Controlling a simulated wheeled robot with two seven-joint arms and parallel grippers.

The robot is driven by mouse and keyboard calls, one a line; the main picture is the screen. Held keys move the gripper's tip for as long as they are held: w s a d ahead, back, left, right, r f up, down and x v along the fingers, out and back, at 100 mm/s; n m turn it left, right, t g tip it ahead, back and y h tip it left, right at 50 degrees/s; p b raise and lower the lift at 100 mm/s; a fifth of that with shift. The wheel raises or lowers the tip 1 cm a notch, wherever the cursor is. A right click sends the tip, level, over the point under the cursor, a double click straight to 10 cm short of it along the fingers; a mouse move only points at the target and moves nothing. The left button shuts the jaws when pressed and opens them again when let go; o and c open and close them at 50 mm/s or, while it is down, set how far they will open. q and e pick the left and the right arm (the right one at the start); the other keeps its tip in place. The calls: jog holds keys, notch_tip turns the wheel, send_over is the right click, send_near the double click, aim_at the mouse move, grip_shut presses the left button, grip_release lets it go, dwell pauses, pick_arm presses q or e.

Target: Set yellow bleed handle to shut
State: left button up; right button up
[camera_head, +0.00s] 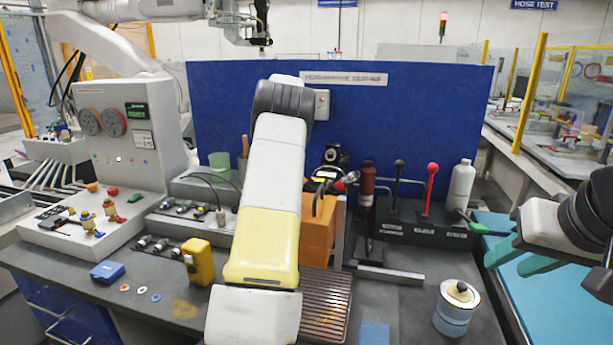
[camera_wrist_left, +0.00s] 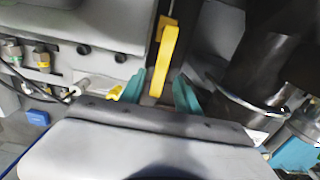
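The yellow handle (camera_wrist_left: 165,58) shows in the left wrist view as an upright yellow bar, near the top middle. My left gripper (camera_wrist_left: 160,88) is open, with one teal finger on each side of the bar's lower end and a visible gap on both sides. A smaller yellow piece (camera_wrist_left: 132,86) lies by the left finger. In the head view my left arm covers the middle of the bench; the handle and left gripper cannot be made out there. My right gripper (camera_head: 514,262) is open and empty at the right, over the blue mat (camera_head: 520,295).
Right of the handle in the wrist view is a dark metal cylinder (camera_wrist_left: 255,72); fittings (camera_wrist_left: 42,60) are at left. On the bench are a yellow device (camera_head: 198,262), an orange block (camera_head: 317,240), a red lever (camera_head: 431,180) and a capped canister (camera_head: 456,310). A blue panel (camera_head: 225,110) closes the back.

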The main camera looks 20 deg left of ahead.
pick_arm(q)
notch_tip(320, 180, up, 8)
jog(key=shift+f, duration=0.15)
dwell(0.6)
